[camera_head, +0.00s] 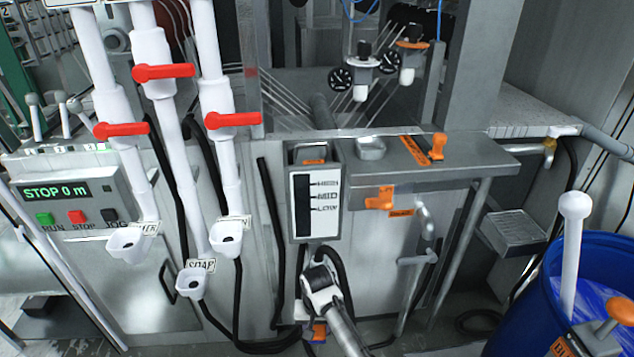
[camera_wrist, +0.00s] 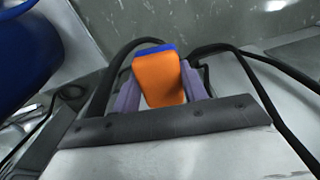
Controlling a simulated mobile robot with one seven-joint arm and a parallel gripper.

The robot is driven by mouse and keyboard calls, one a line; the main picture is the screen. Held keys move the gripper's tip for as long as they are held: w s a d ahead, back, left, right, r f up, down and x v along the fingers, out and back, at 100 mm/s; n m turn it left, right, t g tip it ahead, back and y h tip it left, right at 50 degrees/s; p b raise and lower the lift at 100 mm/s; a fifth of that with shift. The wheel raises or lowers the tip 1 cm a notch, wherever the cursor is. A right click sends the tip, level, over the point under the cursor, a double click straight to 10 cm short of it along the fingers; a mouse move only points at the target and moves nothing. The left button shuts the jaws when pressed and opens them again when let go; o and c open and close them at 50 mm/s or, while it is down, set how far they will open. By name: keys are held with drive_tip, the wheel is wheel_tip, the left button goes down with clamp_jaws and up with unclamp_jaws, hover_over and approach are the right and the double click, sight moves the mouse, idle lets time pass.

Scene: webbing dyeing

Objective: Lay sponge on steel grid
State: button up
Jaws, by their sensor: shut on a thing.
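The sponge (camera_wrist: 160,80) is an orange block with a blue layer along its far edge. My gripper (camera_wrist: 158,90) is shut on it, with a purple finger on each side. In the head view, my arm reaches down at the bottom centre, and a small orange and purple patch there seems to be the gripper (camera_head: 318,331) with the sponge, low and partly hidden. The steel grid (camera_head: 516,229) appears as a small grey rack at the right, beside the bench leg and bare on top. The gripper is well to its left and lower.
A blue barrel (camera_head: 535,315) with a white-handled tool stands right of the grid. A steel bench (camera_head: 465,160) with orange clamps overhangs on the grid's left, its legs near. Black hoses (camera_head: 275,230) hang around my arm. White pipes and cups (camera_head: 190,283) stand left.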

drive_tip(key=shift+f+b, duration=0.3)
drive_tip(key=shift+f, duration=0.35)
drive_tip(key=shift+w+a, duration=0.2)
drive_tip(key=shift+a, duration=0.3)
drive_tip(key=shift+a+f, duration=0.2)
drive_tip(key=shift+a, duration=0.1)
drive_tip(key=s+d+f, duration=0.1)
drive_tip(key=s+f, duration=0.4)
drive_tip(key=shift+d, duration=0.3)
drive_tip(key=shift+w+d, duration=0.15)
